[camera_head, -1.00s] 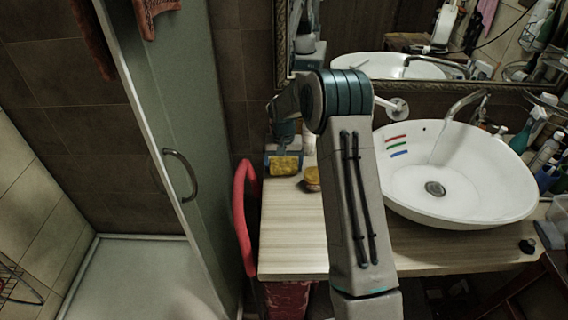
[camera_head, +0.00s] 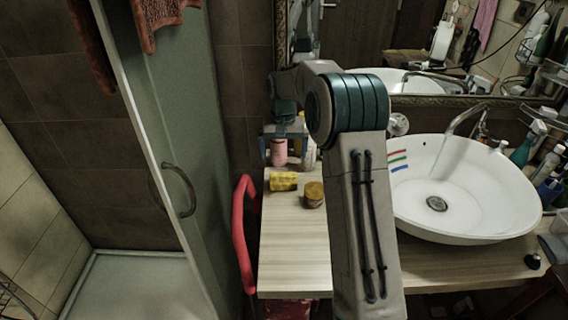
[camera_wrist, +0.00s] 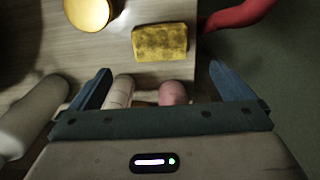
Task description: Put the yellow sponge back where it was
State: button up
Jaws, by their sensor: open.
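The yellow sponge (camera_head: 284,181) lies on the wooden counter (camera_head: 290,250), near its left edge. It also shows in the wrist view (camera_wrist: 160,42), ahead of the fingertips and fully uncovered. My gripper (camera_head: 285,152) is open and empty above the back of the counter, behind the sponge and apart from it. In the wrist view my gripper's two fingers (camera_wrist: 160,82) are spread wide. Three coloured stripes, red, green and blue (camera_head: 398,159), mark the inside of the white basin (camera_head: 460,220) at its left.
A round yellow-lidded jar (camera_head: 314,194) stands just right of the sponge and shows in the wrist view (camera_wrist: 88,12). A pink bottle (camera_head: 279,152) and a pale bottle (camera_head: 308,155) stand behind. A red rail (camera_head: 242,235) borders the counter's left. The front counter is clear.

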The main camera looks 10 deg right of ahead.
jog(key=s+r+n+t, duration=0.1)
jog(key=s+r, duration=0.4)
jog(key=s, duration=0.3)
jog(key=s+r+t, duration=0.1)
jog(key=s+r, duration=0.4)
jog(key=s, duration=0.3)
jog(key=s+f+n+t, duration=0.1)
jog(key=s+f, duration=0.1)
jog(key=s, duration=1.8)
jog(key=shift+d+f, duration=0.1)
